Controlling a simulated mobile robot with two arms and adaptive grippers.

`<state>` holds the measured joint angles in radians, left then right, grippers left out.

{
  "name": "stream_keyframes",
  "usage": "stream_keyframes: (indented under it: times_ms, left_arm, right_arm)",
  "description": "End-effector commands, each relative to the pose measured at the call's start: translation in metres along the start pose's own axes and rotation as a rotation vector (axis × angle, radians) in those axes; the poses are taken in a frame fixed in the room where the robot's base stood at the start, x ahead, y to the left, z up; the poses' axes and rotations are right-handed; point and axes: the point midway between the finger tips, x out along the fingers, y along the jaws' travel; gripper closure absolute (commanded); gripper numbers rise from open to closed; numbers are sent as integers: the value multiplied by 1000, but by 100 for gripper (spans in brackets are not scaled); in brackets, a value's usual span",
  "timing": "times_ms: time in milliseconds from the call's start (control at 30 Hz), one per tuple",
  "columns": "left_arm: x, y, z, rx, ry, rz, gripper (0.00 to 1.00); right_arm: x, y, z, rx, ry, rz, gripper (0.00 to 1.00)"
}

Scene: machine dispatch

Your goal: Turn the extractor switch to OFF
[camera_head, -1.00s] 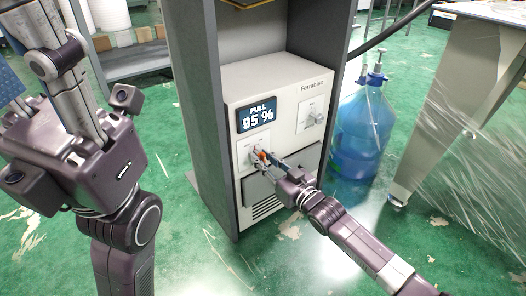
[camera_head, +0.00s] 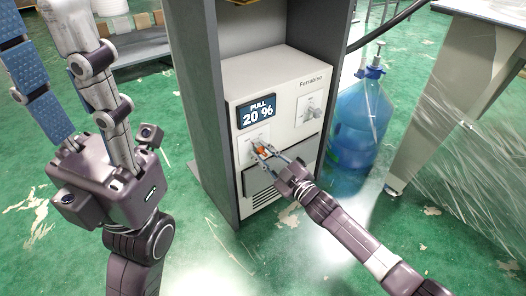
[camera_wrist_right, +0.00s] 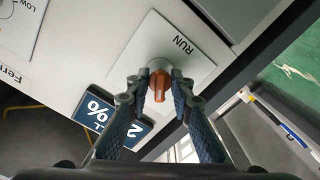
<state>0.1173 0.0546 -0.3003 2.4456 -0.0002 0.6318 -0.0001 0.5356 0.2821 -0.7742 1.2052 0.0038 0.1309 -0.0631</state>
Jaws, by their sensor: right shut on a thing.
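The extractor switch is an orange-red knob (camera_head: 262,151) on a pale plate, low on the front of the white Ferrabiso unit (camera_head: 283,85). My right gripper (camera_head: 268,151) is shut on this knob, with one fingertip on each side. In the right wrist view the knob (camera_wrist_right: 158,86) sits between the fingertips (camera_wrist_right: 157,88), and the word RUN shows on the plate beside it. The word OFF cannot be made out. The display (camera_head: 257,111) above the switch reads PULL 20 %. My left gripper (camera_head: 105,185) is raised at the left, away from the unit; its fingertips are cut off.
A second knob (camera_head: 311,111) sits higher right on the unit. The dark cabinet side panel (camera_head: 203,110) stands close left of the switch. A blue water bottle (camera_head: 357,125) and a table leg (camera_head: 425,110) stand at the right. The green floor in front is mostly clear.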

Motion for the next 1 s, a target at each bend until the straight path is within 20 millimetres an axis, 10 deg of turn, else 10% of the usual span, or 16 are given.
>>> stream_keyframes:
  times_ms: [467, 500, 1000]
  left_arm:
    - [-1, 0, 0, -1, -1, -1, 58]
    - [-1, 0, 0, -1, -1, -1, 58]
    - [-1, 0, 1, 1, -3, 1, 58]
  right_arm:
    - [-1, -2, 1, -12, -2, -2, 100]
    - [-1, -2, 1, -12, -2, -2, 75]
    - [-17, -1, 2, -10, -3, -1, 74]
